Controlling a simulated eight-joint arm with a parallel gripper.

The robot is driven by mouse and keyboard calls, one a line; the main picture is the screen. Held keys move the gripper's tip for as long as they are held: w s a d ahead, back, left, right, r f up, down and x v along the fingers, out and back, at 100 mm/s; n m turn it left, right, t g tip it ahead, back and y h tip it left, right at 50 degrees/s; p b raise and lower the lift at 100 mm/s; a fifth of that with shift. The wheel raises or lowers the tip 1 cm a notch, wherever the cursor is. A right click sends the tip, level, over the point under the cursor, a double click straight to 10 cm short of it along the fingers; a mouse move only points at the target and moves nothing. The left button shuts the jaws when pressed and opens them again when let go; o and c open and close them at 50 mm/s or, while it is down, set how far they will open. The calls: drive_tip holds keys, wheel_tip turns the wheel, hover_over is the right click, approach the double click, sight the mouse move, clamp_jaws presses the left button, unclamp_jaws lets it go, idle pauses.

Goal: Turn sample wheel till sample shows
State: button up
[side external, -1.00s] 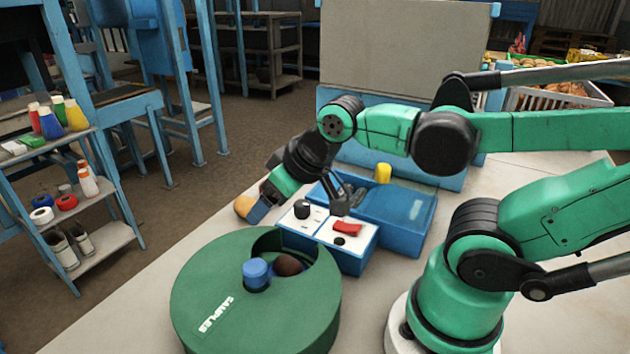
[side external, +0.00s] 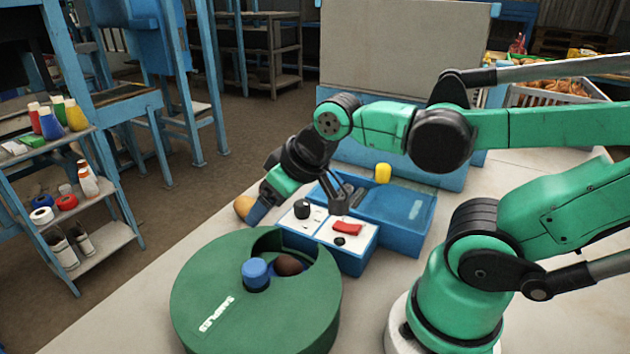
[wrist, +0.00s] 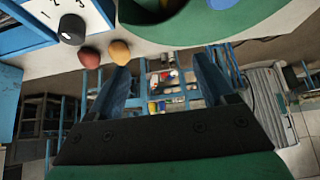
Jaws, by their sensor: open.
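The green sampler drum (side external: 230,310) stands on the bench at the front, with a blue knob (side external: 256,272) on its top. Its cut-out shows a dark brown round sample (side external: 289,265). The drum fills the top of the wrist view (wrist: 210,20), with a brown lump in the cut-out (wrist: 155,8). My gripper (side external: 259,210) is behind the drum, apart from the knob, near a tan round object (side external: 243,206). In the wrist view my gripper (wrist: 165,78) is open, its two blue fingers spread with nothing between them.
A blue control box (side external: 352,258) with a white top, black dial (side external: 302,208), red switch (side external: 347,229) and black button stands behind the drum. A blue tray (side external: 405,215) and yellow cylinder (side external: 383,173) are beyond. The wrist view shows a red-brown ball (wrist: 90,57) beside an orange one (wrist: 120,52).

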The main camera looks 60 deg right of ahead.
sight(254, 266)
drive_tip(key=a+g, duration=0.4)
drive_tip(key=s+a+g, duration=0.1)
drive_tip(key=a+g, duration=0.1)
drive_tip(key=shift+a+f+g, duration=0.1)
drive_tip(key=shift+a+g, duration=0.1)
drive_tip(key=shift+g, duration=0.1)
drive_tip(key=shift+s+f, duration=0.1)
drive_tip(key=shift+f, duration=2.7)
clamp_jaws()
